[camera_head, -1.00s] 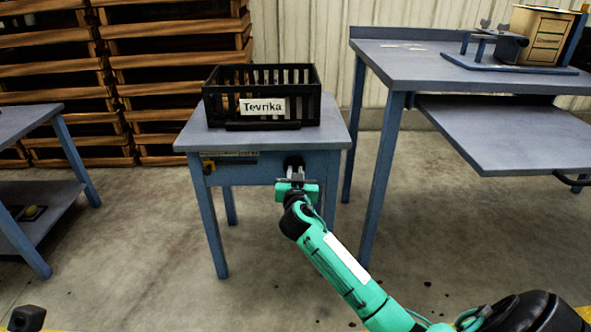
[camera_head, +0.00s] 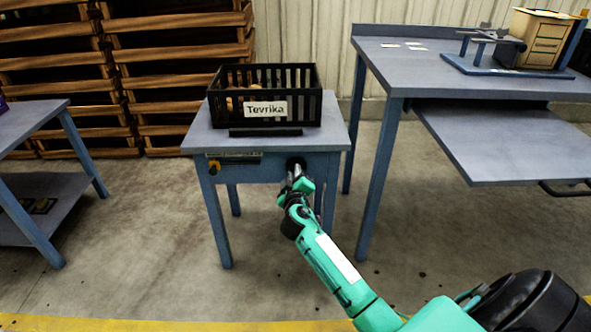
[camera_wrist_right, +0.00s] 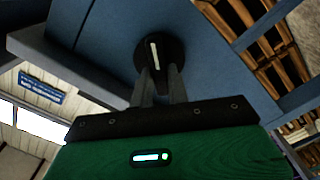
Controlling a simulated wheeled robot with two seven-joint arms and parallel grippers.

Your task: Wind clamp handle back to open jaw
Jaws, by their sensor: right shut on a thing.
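The clamp handle is a round black knob (camera_head: 296,162) on the front apron of the small blue table. In the right wrist view the knob (camera_wrist_right: 176,60) carries a pale line across its face. My right gripper (camera_head: 297,174) is shut on this handle, and its fingers hide part of it. In the wrist view the two fingers (camera_wrist_right: 160,88) reach up to the knob. A flat black bar (camera_head: 265,132), perhaps the clamp jaw, lies on the tabletop along the crate's front. The black crate (camera_head: 232,110) is labelled "Tevrika". My left gripper is out of view.
The small table's top (camera_head: 332,134) is bare around the crate. Brownish lumps (camera_head: 243,97) show inside it. A larger bench (camera_head: 400,67) stands right, another table (camera_head: 30,122) left. Wooden pallets (camera_head: 180,80) are stacked behind.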

